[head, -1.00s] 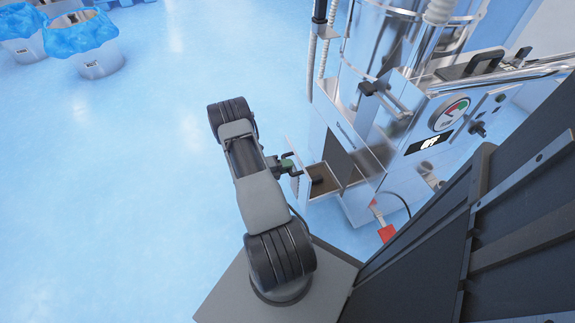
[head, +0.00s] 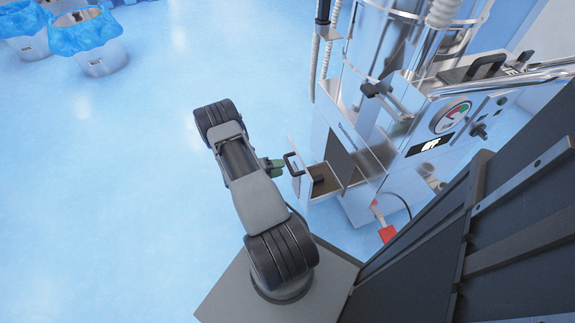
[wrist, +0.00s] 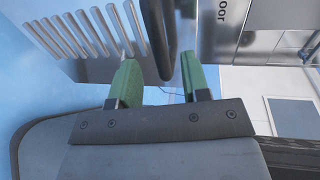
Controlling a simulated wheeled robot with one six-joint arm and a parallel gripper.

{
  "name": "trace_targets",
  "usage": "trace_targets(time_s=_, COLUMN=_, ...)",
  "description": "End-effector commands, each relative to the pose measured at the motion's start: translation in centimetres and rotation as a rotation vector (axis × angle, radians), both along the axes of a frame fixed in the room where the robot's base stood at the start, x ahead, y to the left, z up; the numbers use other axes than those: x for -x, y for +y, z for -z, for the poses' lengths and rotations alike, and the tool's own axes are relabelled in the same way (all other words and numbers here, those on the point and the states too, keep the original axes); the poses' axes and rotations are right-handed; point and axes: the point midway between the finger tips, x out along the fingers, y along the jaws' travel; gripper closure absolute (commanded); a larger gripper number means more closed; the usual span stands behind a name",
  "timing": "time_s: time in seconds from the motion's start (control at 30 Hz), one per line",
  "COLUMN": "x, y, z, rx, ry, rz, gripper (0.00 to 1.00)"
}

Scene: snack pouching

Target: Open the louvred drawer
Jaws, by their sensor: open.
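The louvred drawer (head: 297,178) stands pulled out of the steel machine in the head view, with a dark item (head: 318,179) inside. Its dark handle (head: 293,163) is on the front face, facing my arm. In the wrist view the louvre slots (wrist: 62,35) show at upper left. The handle (wrist: 156,38) runs down between the lines of my two green fingers. My gripper (wrist: 160,70) is open, and in the head view (head: 277,165) it is just left of the handle, with a small gap. Whether a fingertip touches the handle cannot be told.
The steel machine (head: 350,130) with its gauge and panel stands right of my arm. A red pedal-like item (head: 387,233) is on the floor below. Blue-lined bins (head: 100,62) stand far left. The floor left of my arm is clear.

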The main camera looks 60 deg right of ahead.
Motion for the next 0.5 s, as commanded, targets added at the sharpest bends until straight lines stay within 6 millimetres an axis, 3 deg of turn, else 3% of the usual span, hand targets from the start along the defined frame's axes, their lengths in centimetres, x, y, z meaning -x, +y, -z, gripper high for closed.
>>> trace_targets(time_s=0.2, x=-2.7, y=3.6, z=-1.1, rx=0.000, ry=-0.002, rz=-0.004, gripper=0.57)
trace_targets(time_s=0.5, x=-4.9, y=6.6, z=-1.7, rx=-0.001, ry=-0.001, rz=-0.001, gripper=0.57)
